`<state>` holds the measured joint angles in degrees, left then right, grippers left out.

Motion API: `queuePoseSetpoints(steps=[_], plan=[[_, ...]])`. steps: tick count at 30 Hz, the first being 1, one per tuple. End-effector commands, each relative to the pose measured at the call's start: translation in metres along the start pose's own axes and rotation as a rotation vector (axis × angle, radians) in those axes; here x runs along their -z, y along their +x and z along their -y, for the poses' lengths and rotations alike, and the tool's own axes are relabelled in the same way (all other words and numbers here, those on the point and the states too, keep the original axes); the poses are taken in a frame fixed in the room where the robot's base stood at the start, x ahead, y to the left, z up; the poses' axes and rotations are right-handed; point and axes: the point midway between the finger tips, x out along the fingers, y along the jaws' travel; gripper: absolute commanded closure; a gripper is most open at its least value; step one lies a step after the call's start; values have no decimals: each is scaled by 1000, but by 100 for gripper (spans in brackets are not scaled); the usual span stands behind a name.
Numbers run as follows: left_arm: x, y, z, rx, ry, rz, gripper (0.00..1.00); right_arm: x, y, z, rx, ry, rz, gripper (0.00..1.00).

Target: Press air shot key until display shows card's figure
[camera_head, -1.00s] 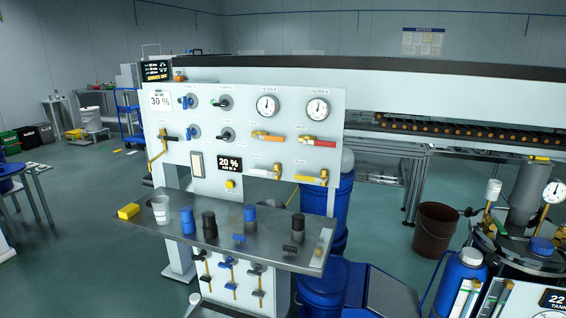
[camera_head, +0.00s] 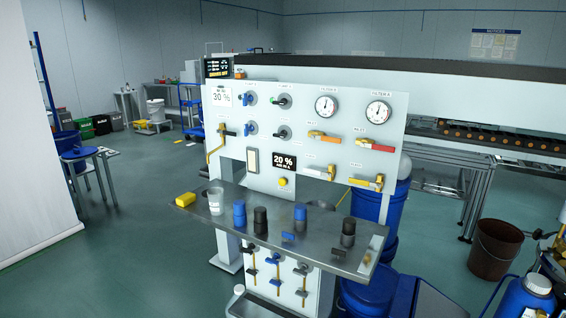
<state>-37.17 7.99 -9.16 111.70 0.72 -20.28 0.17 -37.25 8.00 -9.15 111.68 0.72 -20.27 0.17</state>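The white panel (camera_head: 350,112) stands upright above a grey metal shelf. A white card (camera_head: 221,97) at its upper left reads 30 %. The black display (camera_head: 284,162) low in the middle reads 20 %, with a smaller line under it that is hard to read. A round yellow key (camera_head: 283,181) sits just below the display; I take it for the air shot key, though its label is too small to read. Nothing touches the key. Neither of my grippers shows in the head view.
The shelf (camera_head: 262,226) juts out below the panel and holds a clear cup (camera_head: 215,200), a yellow block (camera_head: 185,199) and several blue and black cylinders. Valve handles and two gauges (camera_head: 326,106) stick out from the panel. A brown bucket (camera_head: 495,249) stands at right. Floor is open at left.

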Motion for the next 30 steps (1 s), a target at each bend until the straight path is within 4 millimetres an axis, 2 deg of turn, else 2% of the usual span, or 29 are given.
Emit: queuePoseSetpoints(steps=[11,12,14,15,30], plan=[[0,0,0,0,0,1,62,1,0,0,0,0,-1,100],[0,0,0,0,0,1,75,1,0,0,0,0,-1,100],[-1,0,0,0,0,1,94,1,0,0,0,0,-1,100],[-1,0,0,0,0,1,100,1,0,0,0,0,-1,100],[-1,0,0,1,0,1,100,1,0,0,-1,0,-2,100]])
